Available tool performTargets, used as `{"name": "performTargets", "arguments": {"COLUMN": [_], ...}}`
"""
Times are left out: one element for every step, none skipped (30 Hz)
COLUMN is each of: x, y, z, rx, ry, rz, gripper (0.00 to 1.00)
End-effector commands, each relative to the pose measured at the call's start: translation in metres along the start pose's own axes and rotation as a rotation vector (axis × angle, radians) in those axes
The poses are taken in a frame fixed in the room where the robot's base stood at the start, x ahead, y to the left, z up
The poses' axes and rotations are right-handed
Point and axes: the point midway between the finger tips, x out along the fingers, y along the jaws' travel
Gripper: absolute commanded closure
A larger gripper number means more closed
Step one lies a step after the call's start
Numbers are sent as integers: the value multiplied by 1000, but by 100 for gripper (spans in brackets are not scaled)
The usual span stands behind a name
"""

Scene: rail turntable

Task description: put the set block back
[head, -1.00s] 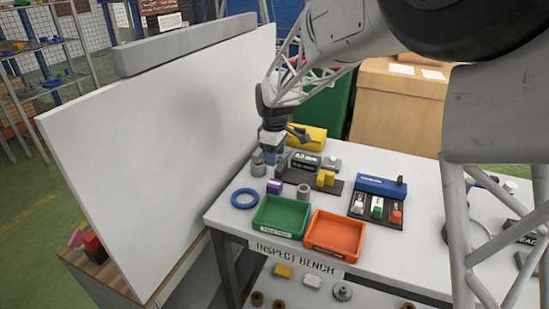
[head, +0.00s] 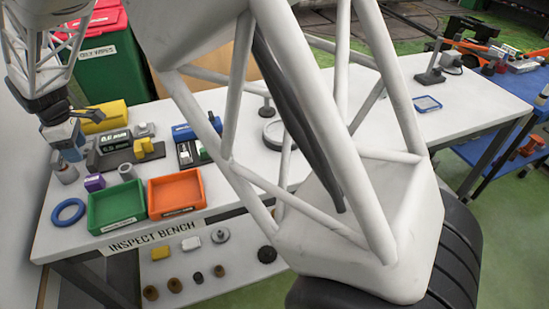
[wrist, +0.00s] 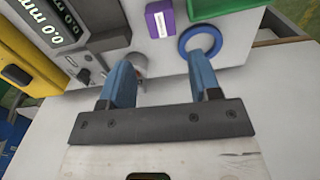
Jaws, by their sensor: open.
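A purple block (head: 94,182) with a pale label stands on the inspect bench; it also shows in the wrist view (wrist: 159,19). I cannot tell for sure that it is the set block. A gauge with a digital display (head: 115,139) stands behind it on a dark base, with a yellow block (head: 145,148) at its right end. My gripper (wrist: 161,65) has its blue fingers apart with nothing between them. In the head view my gripper (head: 66,145) is at the bench's left end, over a grey metal cylinder (head: 67,173) and left of the gauge.
A blue ring (head: 68,212) lies at the front left. A green tray (head: 116,207) and an orange tray (head: 176,194) sit side by side at the front edge. A yellow case (head: 104,116) lies behind the gauge. A white panel stands close on the left.

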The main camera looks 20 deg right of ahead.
Motion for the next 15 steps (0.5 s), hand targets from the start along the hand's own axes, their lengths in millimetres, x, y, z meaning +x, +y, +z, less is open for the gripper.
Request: {"name": "performTargets", "arguments": {"x": [-6,-9,-13,-16,-21,-26,-30,-35,-41,-46,-51,-57,-62,-66,-72], "y": [0,-1,-2,-2,-3,-5,-7,-8,-11,-14,-16,-20,-23,-26,-31], "z": [8,14,22,29,37,48,57,67,80,90,101,115,125,135,149], "rx": [17,30,48,64,84,109,131,153,186,209,235,269,295,320,355], "ry": [3,4,6,7,9,12,13,15,18,21,24,27,30,32,36], "rz": [4,6,8,10,13,16,18,21,25,28,32,36,40,43,48], "gripper": [43,43,43,43,43,43,43,43,43,43,43,43,43,43,43]}}
